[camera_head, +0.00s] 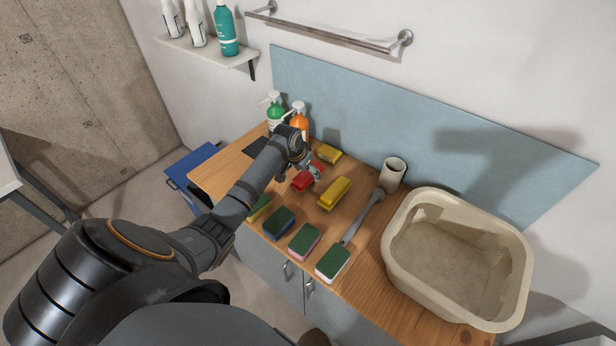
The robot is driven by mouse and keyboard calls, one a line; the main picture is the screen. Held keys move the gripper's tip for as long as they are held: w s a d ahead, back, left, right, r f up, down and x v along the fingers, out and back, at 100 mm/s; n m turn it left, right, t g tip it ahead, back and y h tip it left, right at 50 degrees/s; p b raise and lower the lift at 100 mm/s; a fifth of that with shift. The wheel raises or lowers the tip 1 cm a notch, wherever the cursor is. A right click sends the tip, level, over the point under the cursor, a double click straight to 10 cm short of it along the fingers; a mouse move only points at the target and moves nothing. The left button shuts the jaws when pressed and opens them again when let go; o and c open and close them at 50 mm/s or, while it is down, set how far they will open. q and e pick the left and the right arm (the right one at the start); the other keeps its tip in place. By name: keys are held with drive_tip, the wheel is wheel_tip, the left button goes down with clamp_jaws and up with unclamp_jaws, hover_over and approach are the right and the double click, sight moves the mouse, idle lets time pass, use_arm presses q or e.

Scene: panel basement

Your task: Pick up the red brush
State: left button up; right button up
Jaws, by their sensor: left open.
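The red brush (301,182) lies on the wooden countertop (368,262), between a yellow brush (335,193) on its right and my arm on its left. My left gripper (314,174) is open, just above and beside the red brush, and partly covers it. Another patch of red shows behind the gripper; I cannot tell if it is the same brush. Whether the fingers touch the brush cannot be told. My right gripper is not in view.
Several green-topped sponges (304,241) line the front edge. A grey-handled brush (362,218), a cream holder (393,173) and a beige basin (458,255) stand to the right. A smaller yellow item (328,154), a green bottle (275,110) and an orange bottle (299,117) are behind.

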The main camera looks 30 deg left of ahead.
use_arm(q)
drive_tip(key=shift+c, duration=0.3)
drive_tip(key=c, duration=1.3)
clamp_jaws()
drive_tip(key=shift+r+b, duration=0.2)
drive_tip(key=shift+b, duration=0.2)
wheel_tip(320, 180, up, 2)
drive_tip(key=shift+w+a+r+b, duration=0.1)
drive_tip(key=shift+r+b, duration=0.15)
drive_tip(key=shift+b, duration=0.65)
drive_tip(key=s+d+r+b, duration=0.3)
drive_tip(key=s+d+r, duration=0.6)
drive_tip(key=s+r, duration=0.1)
drive_tip(key=shift+s+d+r, duration=0.3)
drive_tip(key=shift+d+r, duration=0.05)
